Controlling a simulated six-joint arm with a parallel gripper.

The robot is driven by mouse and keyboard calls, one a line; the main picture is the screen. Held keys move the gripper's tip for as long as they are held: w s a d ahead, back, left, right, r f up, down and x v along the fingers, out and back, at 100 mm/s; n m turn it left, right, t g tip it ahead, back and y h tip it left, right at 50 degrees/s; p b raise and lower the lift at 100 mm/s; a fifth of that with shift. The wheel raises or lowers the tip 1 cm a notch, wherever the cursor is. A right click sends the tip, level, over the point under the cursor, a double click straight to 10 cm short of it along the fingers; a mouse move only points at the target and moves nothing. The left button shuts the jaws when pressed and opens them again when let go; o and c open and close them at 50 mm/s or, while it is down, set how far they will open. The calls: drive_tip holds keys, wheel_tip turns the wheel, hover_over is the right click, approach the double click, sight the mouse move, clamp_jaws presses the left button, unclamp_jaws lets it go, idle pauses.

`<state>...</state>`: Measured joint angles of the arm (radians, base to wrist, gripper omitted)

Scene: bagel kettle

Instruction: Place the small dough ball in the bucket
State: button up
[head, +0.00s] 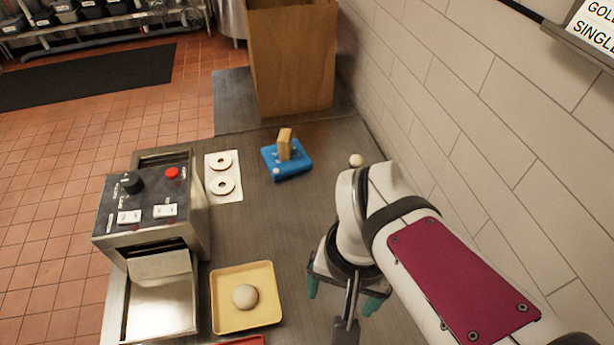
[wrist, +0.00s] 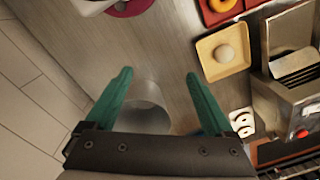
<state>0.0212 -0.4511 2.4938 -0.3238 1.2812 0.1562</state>
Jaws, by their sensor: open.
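A pale round dough ball (head: 245,296) sits on a yellow tray (head: 220,322); it also shows in the wrist view (wrist: 224,53). A smaller pale ball (head: 357,160) shows by the wall, just beyond my arm; I cannot tell what it rests on. A grey metallic cylinder (wrist: 147,92), possibly the bucket, stands between and beyond my fingers in the wrist view; my arm hides it in the head view. My gripper (head: 343,292) is open and empty, pointing down over the counter right of the yellow tray. Its green fingertips (wrist: 160,75) are spread wide.
A control-panel machine (head: 150,210) stands left of the tray. A blue block (head: 287,167) with a tan piece and a white card with two rings (head: 223,175) lie farther back. A tall brown bin (head: 290,60) stands behind. The brick wall (head: 440,90) bounds the right.

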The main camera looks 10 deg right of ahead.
drive_tip(key=shift+o, duration=0.4)
drive_tip(key=shift+n+y, duration=0.4)
drive_tip(key=shift+y, duration=0.3)
drive_tip(key=s+a, duration=0.3)
drive_tip(key=shift+s+a, duration=0.15)
drive_tip(key=shift+s, duration=0.1)
drive_tip(key=w+d+n+t+h, duration=0.1)
drive_tip(key=w+d+n+h, duration=0.1)
drive_tip(key=w+d+n, duration=0.3)
drive_tip(key=w+d+f+n+t+h, duration=0.1)
drive_tip(key=w+d+n, duration=0.5)
drive_tip(key=w, duration=0.6)
drive_tip(key=w+d+f+n+t+h, duration=0.1)
drive_tip(key=w+d+n+h, duration=0.2)
drive_tip(key=w+d+n, duration=0.2)
drive_tip(key=shift+w+d+n+h, duration=0.2)
drive_tip(key=shift+w+n+h, duration=0.1)
drive_tip(key=shift+w+n, duration=1.75)
drive_tip(key=w+d+f+n+t, duration=0.2)
drive_tip(key=w+f+n, duration=0.1)
drive_tip(key=w+n, duration=0.3)
drive_tip(key=n+t, duration=0.1)
drive_tip(key=n, duration=0.7)
approach(357, 158)
drive_tip(key=shift+n, duration=0.35)
drive_tip(key=x, duration=1)
